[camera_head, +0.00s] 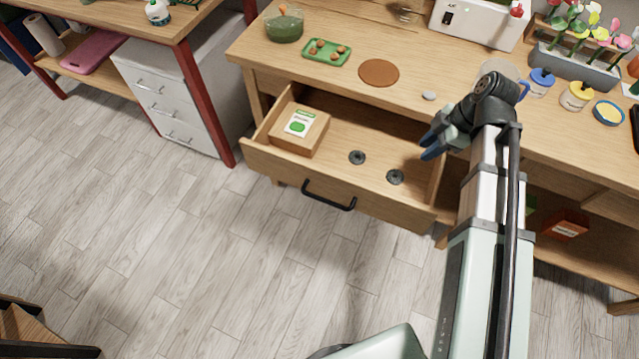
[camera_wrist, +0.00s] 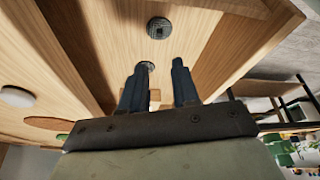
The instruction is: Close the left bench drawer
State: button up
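The left bench drawer (camera_head: 335,191) is pulled well out from under the wooden benchtop, and its black bar handle (camera_head: 328,195) faces the floor at the front. Inside lie a cardboard box (camera_head: 299,130) with a green-and-white label and two dark round discs (camera_head: 357,157). One disc shows clearly in the wrist view (camera_wrist: 159,27); the other is partly behind a finger. My gripper (camera_head: 432,148) is at the drawer's right end, near its right side wall. Its blue fingers (camera_wrist: 158,82) are apart with nothing held between them. Contact with the drawer cannot be told.
On the benchtop are a green tray (camera_head: 327,52), a brown round mat (camera_head: 379,73), a grey pebble (camera_head: 429,95) and a glass bowl (camera_head: 284,24). Cups (camera_head: 541,82) stand right of my wrist. A white drawer cabinet (camera_head: 170,100) is at left. The floor before the drawer is clear.

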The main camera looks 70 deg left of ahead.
jog(key=shift+c, duration=1.4)
jog(key=shift+r, duration=0.35)
jog(key=shift+c, duration=0.8)
notch_tip(320, 180, up, 10)
jog(key=shift+s+a+r, duration=0.1)
jog(key=shift+r, duration=0.1)
grip_shut()
jog(key=s+a+f+n+t+h, duration=0.1)
jog(key=s+a+f+n+t, duration=0.2)
jog(key=s, duration=0.4)
jog(key=s+a+f+t, duration=0.2)
jog(key=s+t, duration=0.2)
jog(key=s, duration=0.3)
jog(key=s+a+f+n+t+h, duration=0.1)
jog(key=s+a+f+n+t, duration=0.2)
jog(key=s, duration=0.4)
jog(key=s+r+n+t+y, duration=0.2)
jog(key=s+r+n+y, duration=0.15)
jog(key=s, duration=0.65)
jog(key=s+d+r+n+t+y, duration=0.15)
jog(key=s+y, duration=0.35)
jog(key=s, duration=0.6)
jog(key=s+r+n+t+y, duration=0.3)
jog(key=s+y, duration=0.2)
jog(key=s, duration=0.5)
send_near(253, 159)
jog(key=shift+h, duration=0.35)
jog(key=x, duration=0.7)
jog(key=shift+s+r, duration=0.15)
jog(key=shift+r, duration=0.1)
